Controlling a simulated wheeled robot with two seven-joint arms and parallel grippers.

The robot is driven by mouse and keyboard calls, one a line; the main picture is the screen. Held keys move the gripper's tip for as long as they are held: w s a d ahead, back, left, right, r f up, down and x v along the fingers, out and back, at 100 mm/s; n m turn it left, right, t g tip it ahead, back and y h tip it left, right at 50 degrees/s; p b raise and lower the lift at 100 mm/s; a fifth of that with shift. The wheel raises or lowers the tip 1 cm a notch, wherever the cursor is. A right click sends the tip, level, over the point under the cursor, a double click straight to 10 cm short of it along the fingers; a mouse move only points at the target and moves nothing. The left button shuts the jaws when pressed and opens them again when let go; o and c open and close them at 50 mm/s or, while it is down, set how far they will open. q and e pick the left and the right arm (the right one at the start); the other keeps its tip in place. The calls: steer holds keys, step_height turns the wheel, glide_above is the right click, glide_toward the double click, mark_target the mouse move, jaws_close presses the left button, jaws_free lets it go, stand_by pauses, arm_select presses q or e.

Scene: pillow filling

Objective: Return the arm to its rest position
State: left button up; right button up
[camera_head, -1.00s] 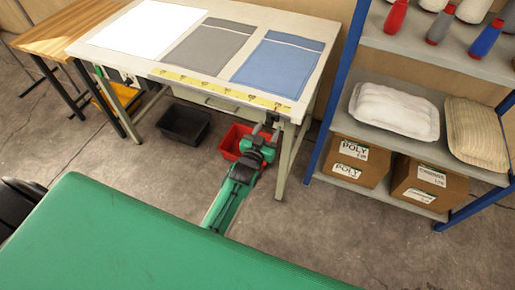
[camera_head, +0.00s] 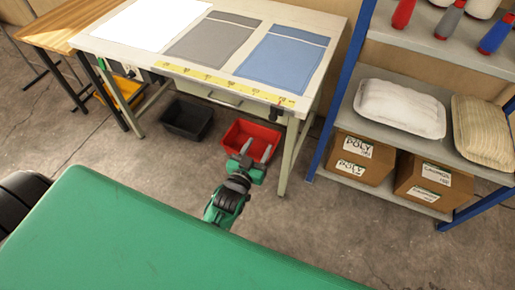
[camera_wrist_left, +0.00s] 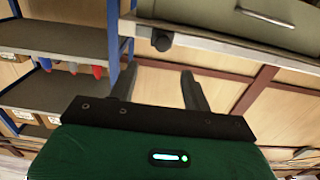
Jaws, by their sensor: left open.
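My left gripper (camera_head: 257,149) is open, with two parted grey fingers and nothing between them. In the head view it appears over the red bin's lower edge, in front of the white work table (camera_head: 125,55). In the left wrist view the two dark fingers (camera_wrist_left: 158,70) are spread apart and empty. They point toward the underside of a table and a wooden wall. My green left forearm is partly hidden behind my own green body. My right gripper is not in view.
White, grey and blue fabric pieces (camera_head: 283,62) lie on the table, with a yellow tape measure (camera_head: 205,77) along its front edge. A black bin (camera_head: 187,120) and red bin (camera_head: 238,133) are underneath. A blue-framed shelf (camera_head: 340,90) holds pillows, cones and boxes. Floor between is clear.

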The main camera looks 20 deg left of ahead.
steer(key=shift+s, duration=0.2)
arm_select(q)
steer(key=s+f+g, duration=0.3)
steer(key=s+f, duration=0.2)
steer(key=f, duration=0.6)
steer(key=s+d+f+m+g, duration=0.1)
steer(key=s+f+g, duration=0.25)
steer(key=f, duration=0.75)
steer(key=s+f+g, duration=0.2)
steer(key=s+f, duration=0.4)
steer(key=f, duration=0.5)
steer(key=s+a+f+g, duration=0.2)
steer(key=s+f, duration=0.3)
steer(key=s, duration=0.5)
steer(key=s+a+f+g, duration=0.3)
steer(key=s+f, duration=0.3)
steer(key=s, duration=0.4)
steer(key=s+a+f+m+g, duration=0.1)
steer(key=s+a+f+g, duration=0.2)
steer(key=s+f, duration=0.3)
steer(key=s, duration=0.3)
steer(key=shift+s+y, duration=0.3)
steer(key=shift+s, duration=0.1)
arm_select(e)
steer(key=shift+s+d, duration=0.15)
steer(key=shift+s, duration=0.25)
arm_select(q)
steer(key=shift+g, duration=0.25)
